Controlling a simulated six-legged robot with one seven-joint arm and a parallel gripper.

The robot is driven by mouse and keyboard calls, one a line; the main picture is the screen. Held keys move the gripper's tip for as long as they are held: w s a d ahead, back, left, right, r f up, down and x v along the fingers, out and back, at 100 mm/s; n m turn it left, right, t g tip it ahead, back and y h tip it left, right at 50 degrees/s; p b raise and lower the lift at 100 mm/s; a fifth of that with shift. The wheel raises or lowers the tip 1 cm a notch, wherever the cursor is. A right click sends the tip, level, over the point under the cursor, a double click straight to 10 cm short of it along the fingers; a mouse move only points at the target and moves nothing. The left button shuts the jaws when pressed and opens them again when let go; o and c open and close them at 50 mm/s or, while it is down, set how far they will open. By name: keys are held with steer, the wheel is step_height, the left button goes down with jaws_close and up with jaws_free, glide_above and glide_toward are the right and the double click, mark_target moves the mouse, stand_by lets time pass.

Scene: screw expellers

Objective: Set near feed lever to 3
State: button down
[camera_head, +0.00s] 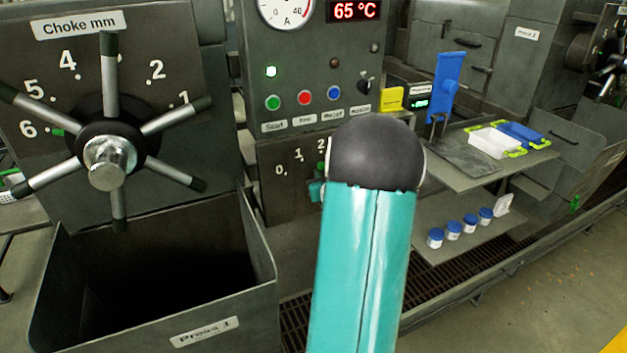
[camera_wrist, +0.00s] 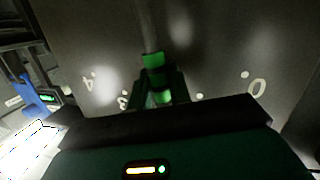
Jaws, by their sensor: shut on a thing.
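The feed dial of Press 1 (camera_head: 284,191) shows 0, 1 and 2 in the head view; my arm covers the rest. In the wrist view the dial plate (camera_wrist: 225,50) appears turned over, with 0 at the right and 3 and 4 at the left. The feed lever (camera_wrist: 153,60) has a green end. My gripper (camera_wrist: 164,84) is shut on it. The lever lies between the 0 side and the 3 mark, closer to 3; its exact mark is hidden by my gripper. In the head view the lever is hidden behind my arm.
A spoked choke handwheel (camera_head: 108,158) stands left of the dial, above an open bin (camera_head: 190,310). Buttons (camera_head: 305,97) sit above the dial. A shelf (camera_head: 470,170) with trays, and several blue-lidded jars (camera_head: 453,229) below it, are to the right.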

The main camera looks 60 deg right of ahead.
steer(key=d+m, duration=0.1)
steer(key=s+d+m, duration=0.1)
steer(key=shift+s+d+y, duration=0.2)
steer(key=shift+d+y, duration=0.1)
steer(key=shift+y, duration=0.1)
steer(key=shift+s+d+f+m+y, duration=0.25)
steer(key=shift+s+d+m, duration=0.1)
steer(key=shift+d+m, duration=0.3)
steer(key=shift+s+d+f+m+y, duration=0.1)
steer(key=shift+s+d+m+y, duration=0.2)
steer(key=shift+d+m, duration=0.3)
steer(key=shift+a, duration=0.1)
steer(key=c, duration=1.3)
jaws_free()
steer(key=v, duration=1.3)
steer(key=shift+s+a, duration=0.15)
steer(key=shift+s, duration=0.3)
